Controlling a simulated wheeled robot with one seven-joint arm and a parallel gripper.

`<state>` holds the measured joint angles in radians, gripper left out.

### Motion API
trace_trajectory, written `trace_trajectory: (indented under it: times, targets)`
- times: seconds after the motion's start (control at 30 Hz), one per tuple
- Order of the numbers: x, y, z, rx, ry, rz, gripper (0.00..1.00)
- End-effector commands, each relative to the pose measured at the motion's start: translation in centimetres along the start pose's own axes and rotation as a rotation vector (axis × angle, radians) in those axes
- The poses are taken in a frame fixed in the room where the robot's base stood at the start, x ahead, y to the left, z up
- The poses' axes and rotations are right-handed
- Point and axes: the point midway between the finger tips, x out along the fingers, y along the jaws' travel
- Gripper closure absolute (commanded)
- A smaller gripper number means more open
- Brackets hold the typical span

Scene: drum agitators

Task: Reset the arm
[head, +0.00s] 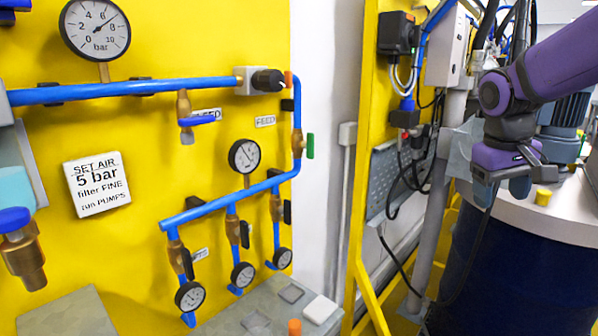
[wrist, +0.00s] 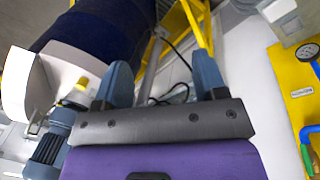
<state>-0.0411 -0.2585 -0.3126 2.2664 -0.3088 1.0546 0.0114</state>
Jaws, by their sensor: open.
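My purple arm comes in from the right in the head view. My gripper (head: 503,188) hangs in front of the blue drum (head: 490,270) and its pale lid (head: 570,215), with its fingers pointing down. In the wrist view the two blue-grey fingers of my gripper (wrist: 163,82) are spread well apart with nothing between them. The dark blue drum (wrist: 95,45) shows beyond the fingers at the upper left. Whether the gripper is clear of the drum lid in depth is hard to tell.
A yellow panel (head: 130,240) with blue pipes, gauges (head: 96,28) and valves stands at left. A yellow frame (head: 366,130) with boxes and cables stands behind my gripper. A yellow cap (head: 543,196) and a motor (head: 566,120) sit on the drum lid. A grey ledge (head: 235,310) lies below the panel.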

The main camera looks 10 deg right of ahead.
Motion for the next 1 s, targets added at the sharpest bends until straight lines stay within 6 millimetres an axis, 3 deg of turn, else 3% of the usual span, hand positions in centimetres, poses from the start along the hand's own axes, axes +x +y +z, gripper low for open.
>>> trace_trajectory:
  times: [0.2, 0.5, 0.7, 1.0]
  targets:
    - [-2.9, -4.9, 4.3, -0.031, 0.165, -0.109, 0.35]
    - [-5.0, -10.3, 10.1, -0.07, 0.35, -0.205, 0.35]
    - [-5.2, -11.9, 12.0, -0.08, 0.405, -0.228, 0.35]
    - [-5.2, -12.2, 12.2, -0.081, 0.413, -0.232, 0.35]
